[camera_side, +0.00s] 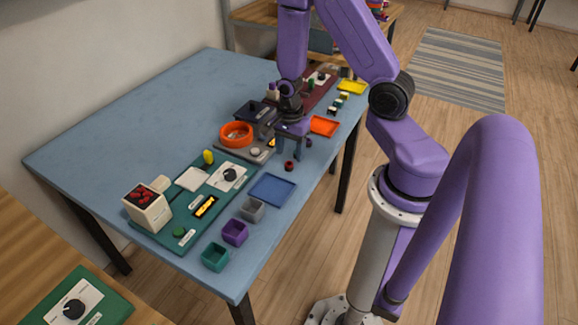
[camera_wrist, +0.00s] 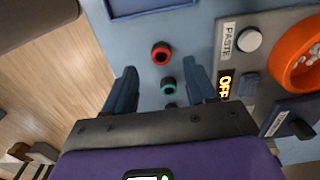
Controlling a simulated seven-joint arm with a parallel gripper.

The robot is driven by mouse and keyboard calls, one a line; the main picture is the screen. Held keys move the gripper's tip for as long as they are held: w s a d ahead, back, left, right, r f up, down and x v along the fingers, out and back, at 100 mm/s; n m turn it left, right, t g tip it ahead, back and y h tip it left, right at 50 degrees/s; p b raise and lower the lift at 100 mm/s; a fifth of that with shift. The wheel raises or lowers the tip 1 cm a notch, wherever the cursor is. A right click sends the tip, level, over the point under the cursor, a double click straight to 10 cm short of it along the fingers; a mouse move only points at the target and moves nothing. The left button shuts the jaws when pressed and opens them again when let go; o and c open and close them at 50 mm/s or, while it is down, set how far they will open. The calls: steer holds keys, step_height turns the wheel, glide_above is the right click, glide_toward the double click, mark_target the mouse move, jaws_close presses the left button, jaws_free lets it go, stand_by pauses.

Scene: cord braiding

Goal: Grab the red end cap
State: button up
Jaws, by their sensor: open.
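The red end cap (camera_side: 289,166) is a small ring-like piece on the blue table near its right edge. In the wrist view the red end cap (camera_wrist: 161,53) lies just beyond the fingertips, roughly centred between them. My gripper (camera_side: 289,152) is above the table beside it, pointing down. In the wrist view my gripper (camera_wrist: 160,72) is open, with nothing held. A teal end cap (camera_wrist: 168,88) lies between the two fingers as seen from the wrist. Part of another small piece near the gripper body is mostly hidden.
A paste station with an orange bowl (camera_side: 236,134) stands left of my gripper; its display (camera_wrist: 225,86) reads OFF. A blue tray (camera_side: 272,190) and grey, purple and teal cups line the table's near edge. An orange tray (camera_side: 323,125) lies to the right.

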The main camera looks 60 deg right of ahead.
mark_target(289, 163)
steer(key=shift+w+a+f, duration=0.1)
steer(key=shift+f, duration=1.95)
jaws_close()
